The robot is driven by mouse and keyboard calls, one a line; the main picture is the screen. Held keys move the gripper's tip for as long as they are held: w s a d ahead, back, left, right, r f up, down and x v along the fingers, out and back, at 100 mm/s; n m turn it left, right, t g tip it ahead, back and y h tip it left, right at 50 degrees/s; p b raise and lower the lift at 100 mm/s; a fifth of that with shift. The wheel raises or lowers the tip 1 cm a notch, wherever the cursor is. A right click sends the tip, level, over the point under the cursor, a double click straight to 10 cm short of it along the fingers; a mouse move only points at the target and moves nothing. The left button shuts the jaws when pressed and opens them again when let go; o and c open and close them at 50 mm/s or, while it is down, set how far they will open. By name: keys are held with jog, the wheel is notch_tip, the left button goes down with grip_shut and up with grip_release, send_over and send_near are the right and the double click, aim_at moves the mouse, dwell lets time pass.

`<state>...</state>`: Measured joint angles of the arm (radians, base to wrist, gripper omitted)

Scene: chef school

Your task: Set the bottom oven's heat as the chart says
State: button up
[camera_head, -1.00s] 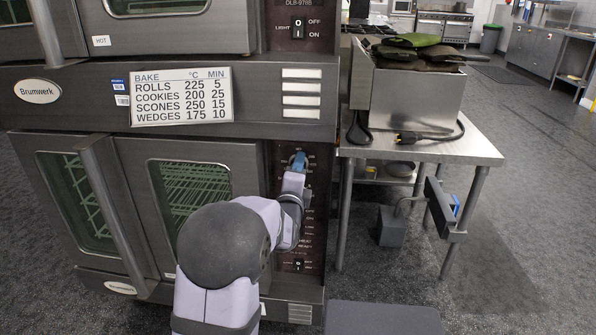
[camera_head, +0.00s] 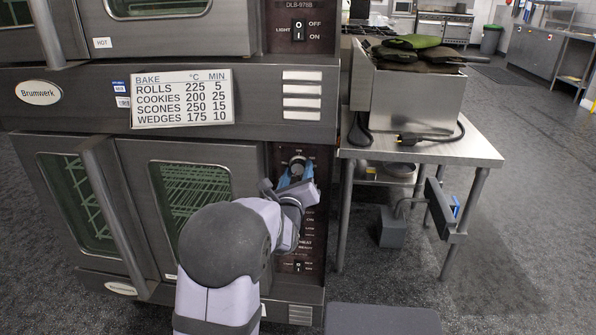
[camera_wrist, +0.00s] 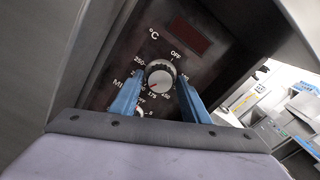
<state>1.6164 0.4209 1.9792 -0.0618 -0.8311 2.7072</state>
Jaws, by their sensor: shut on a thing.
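The chart (camera_head: 181,97) on the oven front reads rolls 225 °C 5 min, cookies 200 and 25, scones 250 and 15, wedges 175 and 10. The bottom oven's heat knob (camera_head: 297,166), round and pale-faced, is on the dark panel right of its doors. In the wrist view the knob (camera_wrist: 160,77) sits between the blue fingers of my gripper (camera_wrist: 158,100), which is shut on it. A small red mark on its lower-left edge points toward the 175 area of the °C dial. My gripper also shows in the head view (camera_head: 290,180).
A lower dial marked MIN (camera_wrist: 140,111) is partly hidden by my gripper. A dark display (camera_wrist: 187,38) sits above the knob. A light switch (camera_head: 298,266) is low on the panel. A steel table (camera_head: 440,150) stands to the right.

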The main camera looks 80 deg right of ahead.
jog(key=m+p, duration=0.2)
jog(key=p, duration=0.1)
jog(key=shift+r, duration=0.2)
jog(key=shift+f+m+p, duration=0.1)
jog(key=shift+m+p, duration=0.5)
jog(key=shift+p, duration=0.6)
jog(key=shift+f+p, duration=0.2)
jog(key=shift+p, duration=0.1)
jog(key=o, duration=0.8)
jog(key=shift+a+r, duration=0.1)
jog(key=shift+a, duration=0.05)
jog(key=shift+a, duration=3.5)
